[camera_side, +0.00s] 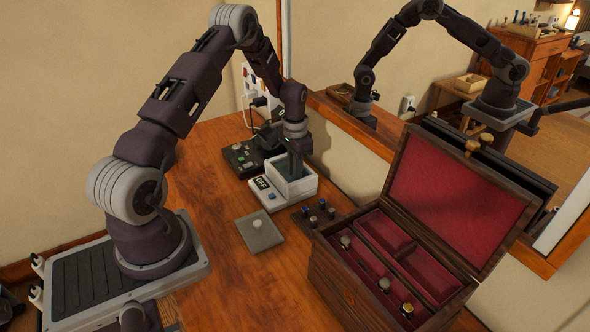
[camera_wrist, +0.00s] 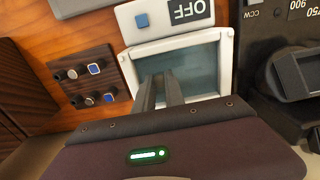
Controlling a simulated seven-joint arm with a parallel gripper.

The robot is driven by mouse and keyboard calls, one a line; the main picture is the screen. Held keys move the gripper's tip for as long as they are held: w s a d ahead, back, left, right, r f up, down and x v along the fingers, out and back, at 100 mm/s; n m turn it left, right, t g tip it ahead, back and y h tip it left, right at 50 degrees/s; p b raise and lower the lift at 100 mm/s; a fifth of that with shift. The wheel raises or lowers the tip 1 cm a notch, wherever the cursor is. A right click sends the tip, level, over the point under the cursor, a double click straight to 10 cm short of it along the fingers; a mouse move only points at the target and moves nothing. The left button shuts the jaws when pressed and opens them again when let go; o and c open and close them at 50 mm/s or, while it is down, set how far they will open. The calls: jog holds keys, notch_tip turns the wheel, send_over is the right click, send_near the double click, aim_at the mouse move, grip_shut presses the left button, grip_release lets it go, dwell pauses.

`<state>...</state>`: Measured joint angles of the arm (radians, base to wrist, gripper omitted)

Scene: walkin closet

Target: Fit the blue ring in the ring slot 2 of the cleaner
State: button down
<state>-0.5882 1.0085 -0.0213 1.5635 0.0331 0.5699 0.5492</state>
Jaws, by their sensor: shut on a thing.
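The cleaner (camera_side: 268,202) is a white box with an "OFF" display and an open, grey-blue tank. It also shows in the wrist view (camera_wrist: 228,75), with a blue button beside the display. My gripper (camera_side: 295,172) points down into the tank. In the wrist view its dark fingers (camera_wrist: 165,85) are close together inside the tank rim. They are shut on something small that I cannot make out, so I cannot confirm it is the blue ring. The ring slots are hidden. A dark wooden ring holder (camera_wrist: 82,84) bears several small pieces, some with blue square tops.
A black device with knobs (camera_side: 240,158) stands close behind the cleaner. A grey pad with a white knob (camera_side: 259,231) lies in front. An open, red-lined jewellery box (camera_side: 385,265) is at the right. A mirror stands along the wall. Bare wood is free at the left.

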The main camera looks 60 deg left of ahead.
jog(key=shift+f, duration=0.35)
dwell(0.6)
jog(key=c, duration=1.3)
grip_release()
notch_tip(320, 180, up, 7)
jog(key=shift+r, duration=0.1)
